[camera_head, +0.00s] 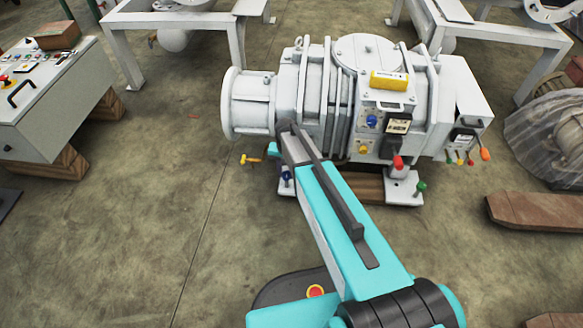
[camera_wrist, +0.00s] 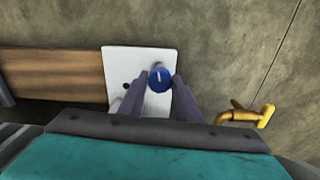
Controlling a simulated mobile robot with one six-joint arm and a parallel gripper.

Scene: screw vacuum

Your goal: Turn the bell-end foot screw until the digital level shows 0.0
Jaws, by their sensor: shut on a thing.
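A blue foot screw knob (camera_wrist: 160,79) with a white line on top stands on a white foot plate (camera_wrist: 140,60) in the wrist view. The line points nearly straight up in the picture. My gripper (camera_wrist: 159,89) is shut on the knob, one grey finger on each side. In the head view the blue knob (camera_head: 287,178) shows below the flanged bell end of the white vacuum pump (camera_head: 318,100), and my arm hides most of the gripper. A yellow digital level (camera_head: 390,80) lies on top of the pump; its reading is too small to read.
A yellow valve (camera_wrist: 243,116) sticks out close to my gripper's right side in the wrist view. A wooden beam (camera_wrist: 55,75) runs to the left of the foot plate. A green knob (camera_head: 421,187) stands at the pump's other foot. Open floor lies left of the pump.

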